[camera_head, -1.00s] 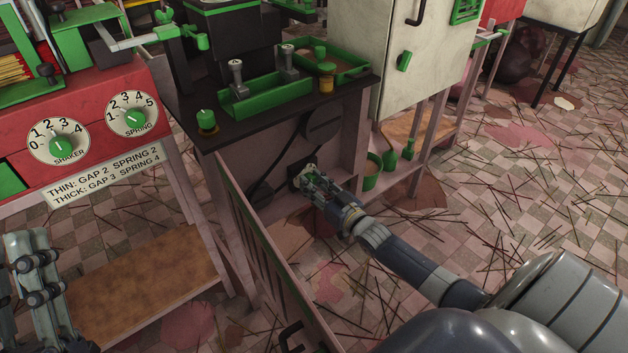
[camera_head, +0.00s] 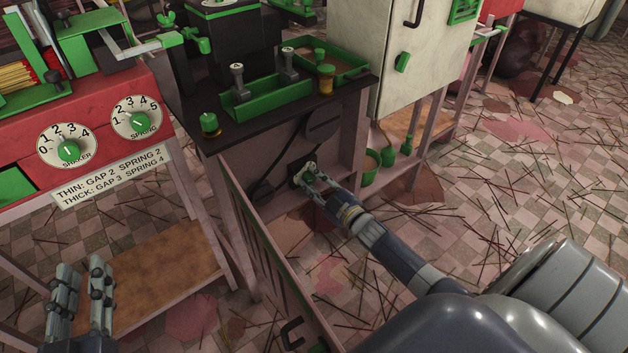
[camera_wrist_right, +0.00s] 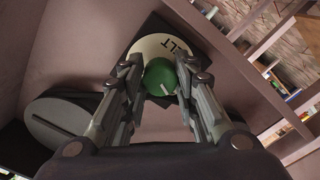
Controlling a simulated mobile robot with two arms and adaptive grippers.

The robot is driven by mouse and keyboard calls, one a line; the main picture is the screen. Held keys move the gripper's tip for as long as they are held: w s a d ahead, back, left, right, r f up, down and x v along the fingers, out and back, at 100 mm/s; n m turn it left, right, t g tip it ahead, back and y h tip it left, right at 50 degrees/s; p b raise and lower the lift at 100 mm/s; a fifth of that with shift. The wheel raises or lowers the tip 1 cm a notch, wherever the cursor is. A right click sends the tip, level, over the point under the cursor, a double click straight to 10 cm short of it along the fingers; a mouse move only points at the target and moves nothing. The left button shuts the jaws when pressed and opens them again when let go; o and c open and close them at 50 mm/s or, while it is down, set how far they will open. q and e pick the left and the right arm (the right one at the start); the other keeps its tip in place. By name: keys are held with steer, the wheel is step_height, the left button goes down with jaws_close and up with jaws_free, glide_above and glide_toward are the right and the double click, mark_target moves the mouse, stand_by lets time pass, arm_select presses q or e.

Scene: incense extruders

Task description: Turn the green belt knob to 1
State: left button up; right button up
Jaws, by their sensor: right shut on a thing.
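The green belt knob (camera_wrist_right: 160,77) sits on a round cream dial plate (camera_wrist_right: 150,48) in the right wrist view, with the letters "LT" showing upside down. The knob has a white pointer mark toward the bottom of that view. The dial's numbers are hidden or unreadable. My right gripper (camera_head: 312,174) is at the knob low on the dark-topped bench's front; in the wrist view its fingers (camera_wrist_right: 156,88) are shut on the knob's two sides. My left gripper (camera_head: 82,285) is open and empty at lower left, away from the knob.
A red machine with shaker (camera_head: 68,150) and spring (camera_head: 137,120) dials stands at left. The bench top (camera_head: 225,135) carries a green tray (camera_head: 265,98).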

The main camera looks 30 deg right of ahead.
arm_select(q)
steer(key=shift+f, duration=0.3)
arm_select(e)
steer(key=shift+n, duration=0.4)
steer(key=o, duration=1.1)
steer(key=shift+c, duration=0.2)
arm_select(q)
steer(key=shift+a, duration=0.1)
arm_select(e)
steer(key=shift+s, duration=0.1)
steer(key=s, duration=1.1)
steer(key=shift+s+d, duration=0.4)
steer(key=shift+d, duration=0.05)
